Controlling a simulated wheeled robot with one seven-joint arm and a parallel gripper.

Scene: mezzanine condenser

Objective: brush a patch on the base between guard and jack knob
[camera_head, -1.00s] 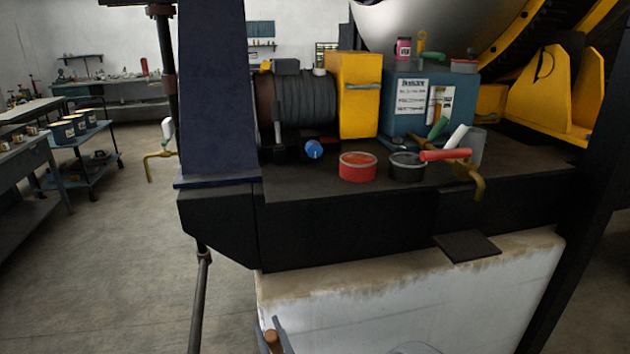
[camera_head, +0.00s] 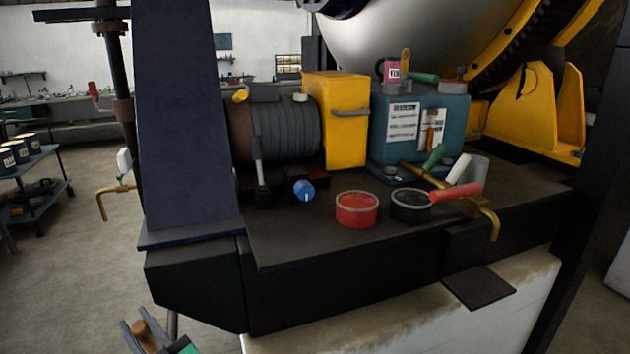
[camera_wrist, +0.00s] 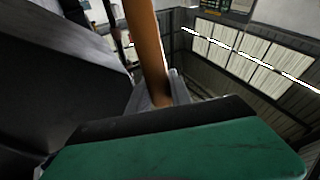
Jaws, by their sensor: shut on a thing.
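My gripper (camera_head: 143,338) is low at the bottom left of the head view, below and left of the base's front edge. It is shut on a brush, whose brown wooden handle (camera_head: 147,335) shows between the grey fingers; the handle also stands up in the wrist view (camera_wrist: 146,45). The bristles cannot be made out. The dark base (camera_head: 300,245) carries a yellow box-shaped guard (camera_head: 340,115) and a blue jack knob (camera_head: 304,190) in front and left of it. The base top between them is dark and partly shadowed.
A red tin (camera_head: 357,211) and a black tin (camera_head: 410,207) stand on the base right of the knob. Brass-coloured clamps with red and green handles lie further right. A navy upright (camera_head: 185,120) rises at the base's left end.

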